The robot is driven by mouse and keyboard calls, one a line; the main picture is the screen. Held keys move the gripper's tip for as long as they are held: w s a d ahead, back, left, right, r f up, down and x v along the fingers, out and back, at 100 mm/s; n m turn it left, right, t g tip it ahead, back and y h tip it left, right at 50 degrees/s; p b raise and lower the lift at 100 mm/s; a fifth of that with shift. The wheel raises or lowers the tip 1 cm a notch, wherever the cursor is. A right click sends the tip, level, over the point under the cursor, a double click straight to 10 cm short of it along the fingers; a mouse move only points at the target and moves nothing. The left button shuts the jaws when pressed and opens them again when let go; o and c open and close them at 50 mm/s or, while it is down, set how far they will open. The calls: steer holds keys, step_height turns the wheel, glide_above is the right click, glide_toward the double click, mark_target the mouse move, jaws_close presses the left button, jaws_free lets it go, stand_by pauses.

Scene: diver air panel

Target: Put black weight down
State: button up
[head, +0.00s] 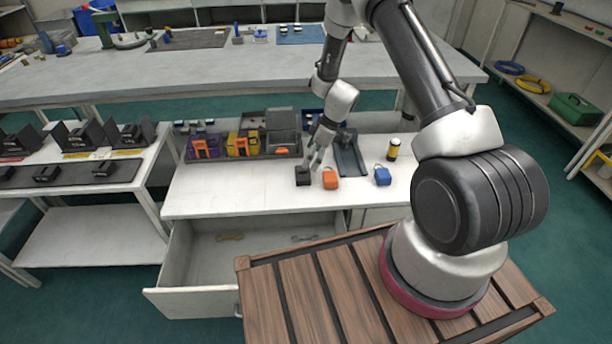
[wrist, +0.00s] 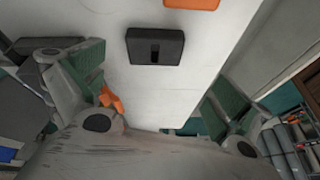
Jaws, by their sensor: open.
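The black weight (head: 302,175) is a small dark block resting on the white counter (head: 235,198), near the counter's front. In the wrist view the black weight (wrist: 155,46) shows a slot in its upper face and lies flat, with bare white surface around it. My gripper (head: 318,158) is just above and behind it, to the right in the head view. In the wrist view my gripper (wrist: 157,88) has its green-padded fingers wide apart, with nothing held between them. The weight appears apart from both fingers.
An orange block (head: 330,181) sits close right of the black weight, and a blue one (head: 382,176) farther right. A dark tray (head: 349,162) and a yellow-black cylinder (head: 393,149) stand behind. A rack (head: 285,152) holds coloured items. The drawer (head: 192,303) below is open.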

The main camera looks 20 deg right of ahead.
mark_target(303, 173)
steer(key=f+n, duration=0.1)
steer(key=f, duration=0.1)
steer(key=a+f+n, duration=0.1)
steer(key=f, duration=0.2)
steer(key=w+a+f, duration=0.1)
steer(key=f, duration=0.1)
steer(key=shift+a+f+n, duration=0.2)
steer(key=shift+n, duration=0.2)
steer(key=shift+r, duration=0.1)
steer(key=c, duration=2.1)
